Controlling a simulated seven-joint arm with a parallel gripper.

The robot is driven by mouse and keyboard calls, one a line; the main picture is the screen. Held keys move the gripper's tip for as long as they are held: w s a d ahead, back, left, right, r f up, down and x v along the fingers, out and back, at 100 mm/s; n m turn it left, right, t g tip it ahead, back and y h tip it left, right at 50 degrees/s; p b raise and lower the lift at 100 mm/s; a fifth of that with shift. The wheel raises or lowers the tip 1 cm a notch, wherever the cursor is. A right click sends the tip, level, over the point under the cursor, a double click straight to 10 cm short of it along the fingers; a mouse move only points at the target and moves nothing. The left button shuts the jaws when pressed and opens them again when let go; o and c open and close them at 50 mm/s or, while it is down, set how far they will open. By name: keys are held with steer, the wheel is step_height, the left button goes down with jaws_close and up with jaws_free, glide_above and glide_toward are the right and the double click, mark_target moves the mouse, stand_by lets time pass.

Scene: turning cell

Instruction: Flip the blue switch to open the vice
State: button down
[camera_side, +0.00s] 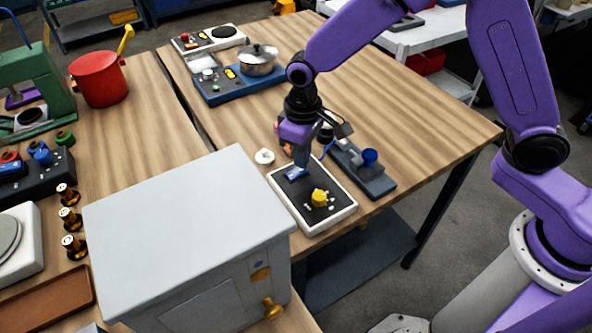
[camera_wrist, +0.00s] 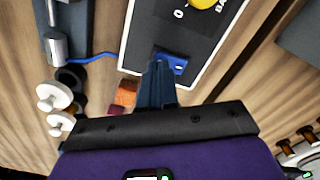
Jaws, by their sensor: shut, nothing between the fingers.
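The blue switch (camera_side: 294,173) sits at the far end of a black control panel (camera_side: 331,197) with a white frame. It also shows in the wrist view (camera_wrist: 178,64), partly covered by my fingers. My gripper (camera_side: 301,168) points down over the panel at the switch. Its fingers are shut and empty, and the tips (camera_wrist: 158,66) overlap the switch's left part in the wrist view; I cannot tell whether they touch. A grey device with a blue knob (camera_side: 370,157), likely the vice, stands right of the panel. It shows partly in the wrist view (camera_wrist: 72,18), with a blue cable toward the panel.
A yellow knob (camera_side: 319,198) is on the same panel. White round pieces (camera_side: 264,156) and small reddish blocks (camera_wrist: 125,94) lie near the gripper. A large grey box (camera_side: 190,215) stands at the front left. The table's right part is clear.

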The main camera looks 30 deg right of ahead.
steer(key=shift+f, duration=0.85)
stand_by(0.4)
steer(key=shift+r, duration=3.55)
steer(key=shift+s+d+r, duration=0.1)
steer(key=shift+s, duration=0.05)
steer(key=s+d+r+n, duration=0.2)
steer(key=s+d+n, duration=0.1)
steer(key=s+d, duration=0.6)
steer(key=s+d+r+n, duration=0.3)
steer(key=s+d, duration=0.7)
steer(key=s, duration=0.7)
steer(key=shift+d+n, duration=0.15)
steer(key=shift+n, duration=0.15)
